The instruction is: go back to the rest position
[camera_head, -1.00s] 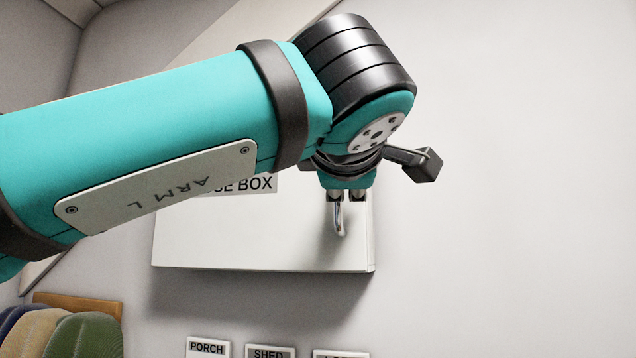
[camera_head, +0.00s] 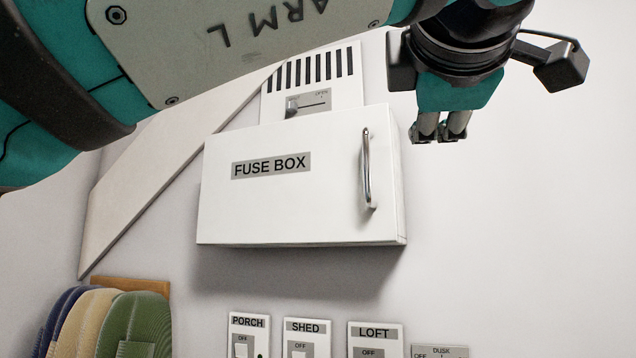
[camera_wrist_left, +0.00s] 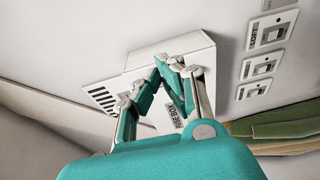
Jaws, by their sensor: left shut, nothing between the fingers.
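My left gripper (camera_head: 438,138) is shut and empty at the upper right in the head view, pointing down. It is to the right of the white fuse box (camera_head: 290,205) and clear of its metal handle (camera_head: 367,170) in the picture. My left arm crosses the top of the view. The fuse box door looks closed. In the left wrist view the gripper's fingers (camera_wrist_left: 172,68) come together in front of the fuse box (camera_wrist_left: 205,60), hiding part of it. My right gripper is not in view.
A vent panel with a slider (camera_head: 308,101) is above the fuse box. Below are switches labelled PORCH (camera_head: 248,335), SHED (camera_head: 307,338) and LOFT (camera_head: 375,340), and a DUSK panel (camera_head: 440,351). The wall at right is bare.

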